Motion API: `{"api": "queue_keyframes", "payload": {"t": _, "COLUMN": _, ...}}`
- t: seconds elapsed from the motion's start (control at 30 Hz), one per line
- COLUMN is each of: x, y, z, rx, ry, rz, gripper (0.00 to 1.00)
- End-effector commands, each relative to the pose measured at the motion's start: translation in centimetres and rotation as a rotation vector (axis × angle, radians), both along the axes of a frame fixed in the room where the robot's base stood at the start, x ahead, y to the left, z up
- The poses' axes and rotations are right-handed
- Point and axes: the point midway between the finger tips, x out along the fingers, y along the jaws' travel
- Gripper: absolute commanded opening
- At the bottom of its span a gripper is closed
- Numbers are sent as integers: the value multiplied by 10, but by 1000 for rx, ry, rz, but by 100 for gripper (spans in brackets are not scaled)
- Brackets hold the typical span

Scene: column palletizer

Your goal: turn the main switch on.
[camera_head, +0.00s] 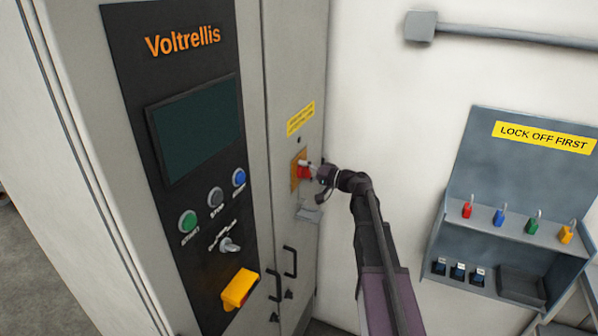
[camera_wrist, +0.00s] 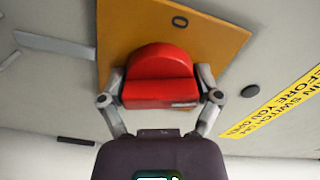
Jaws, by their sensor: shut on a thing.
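The main switch (camera_head: 303,171) is a red rotary handle on an orange-yellow plate (camera_head: 294,178), on the narrow side of the grey cabinet. In the wrist view the red handle (camera_wrist: 158,68) sits on the plate (camera_wrist: 217,42), which bears an "O" mark near its upper edge. My gripper (camera_head: 315,173) reaches it from the right. In the wrist view my gripper (camera_wrist: 160,92) has one finger on each side of the red handle, shut on it. My arm and gripper partly hide the switch in the head view.
A yellow label (camera_head: 300,118) is above the switch. A lock-off station (camera_head: 480,165) with several coloured padlocks hangs at right. White wall lies between.

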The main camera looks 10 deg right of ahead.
Motion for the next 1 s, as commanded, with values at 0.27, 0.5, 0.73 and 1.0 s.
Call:
{"api": "queue_keyframes", "payload": {"t": 0.27, "x": -3, "y": -2, "z": -2, "rx": 119, "ry": 175, "rz": -2, "gripper": 34}}
{"api": "queue_keyframes", "payload": {"t": 0.5, "x": -3, "y": -2, "z": -2, "rx": 181, "ry": 260, "rz": -2, "gripper": 34}}
{"api": "queue_keyframes", "payload": {"t": 0.73, "x": -3, "y": -2, "z": -2, "rx": 198, "ry": 284, "rz": -2, "gripper": 34}}
{"api": "queue_keyframes", "payload": {"t": 1.0, "x": -3, "y": -1, "z": -2, "rx": 198, "ry": 284, "rz": -1, "gripper": 34}}
